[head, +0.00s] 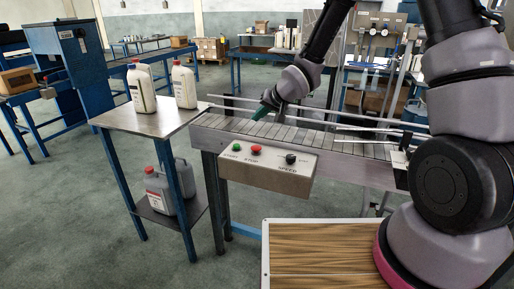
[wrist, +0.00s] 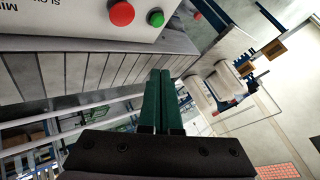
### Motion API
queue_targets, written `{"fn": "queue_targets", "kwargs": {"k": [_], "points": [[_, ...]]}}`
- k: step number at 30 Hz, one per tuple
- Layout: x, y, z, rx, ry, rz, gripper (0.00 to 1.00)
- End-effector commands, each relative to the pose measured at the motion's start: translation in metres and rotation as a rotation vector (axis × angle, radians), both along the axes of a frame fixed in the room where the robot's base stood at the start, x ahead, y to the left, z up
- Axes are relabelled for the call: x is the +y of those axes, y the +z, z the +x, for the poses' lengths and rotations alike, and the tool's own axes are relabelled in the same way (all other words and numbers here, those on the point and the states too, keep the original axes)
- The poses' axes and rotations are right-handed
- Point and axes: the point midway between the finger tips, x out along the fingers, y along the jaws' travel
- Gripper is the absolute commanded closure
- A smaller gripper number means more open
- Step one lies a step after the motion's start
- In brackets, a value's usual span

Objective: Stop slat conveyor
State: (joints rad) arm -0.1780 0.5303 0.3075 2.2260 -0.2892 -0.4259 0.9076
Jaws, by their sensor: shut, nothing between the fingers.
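The slat conveyor (head: 270,128) has grey slats and side rails; its slats also show in the wrist view (wrist: 85,75). A control box (head: 270,168) hangs on its near side, with a green button (head: 236,147), a red button (head: 256,150) and a black speed knob (head: 290,158). In the wrist view the red button (wrist: 121,13) and green button (wrist: 156,18) are at the top. My gripper (head: 266,108) is over the slats, behind and above the box, apart from the buttons. Its green fingers (wrist: 162,75) are together and hold nothing.
A side table (head: 150,118) left of the conveyor bears two white bottles (head: 142,88), (head: 184,85). Grey jugs (head: 160,190) stand on its lower shelf. A wood-topped surface (head: 320,250) is in front. Blue benches stand behind. Floor at left front is clear.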

Motion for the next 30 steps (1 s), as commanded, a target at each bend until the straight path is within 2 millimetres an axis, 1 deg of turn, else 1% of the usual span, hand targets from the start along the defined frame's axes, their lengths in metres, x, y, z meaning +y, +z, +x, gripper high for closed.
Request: {"fn": "queue_targets", "kwargs": {"k": [5, 15, 21, 25, 30], "points": [[0.0, -0.01, 0.0, 0.002, 0.001, 0.0, 1.0], [0.0, -0.057, -0.001, 0.003, 0.002, -0.002, 1.0], [0.0, -0.078, 0.0, 0.002, 0.0, -0.001, 1.0], [0.0, -0.085, 0.0, 0.0, -0.001, -0.001, 1.0], [0.0, -0.088, 0.0, 0.0, -0.001, -0.001, 1.0]]}}
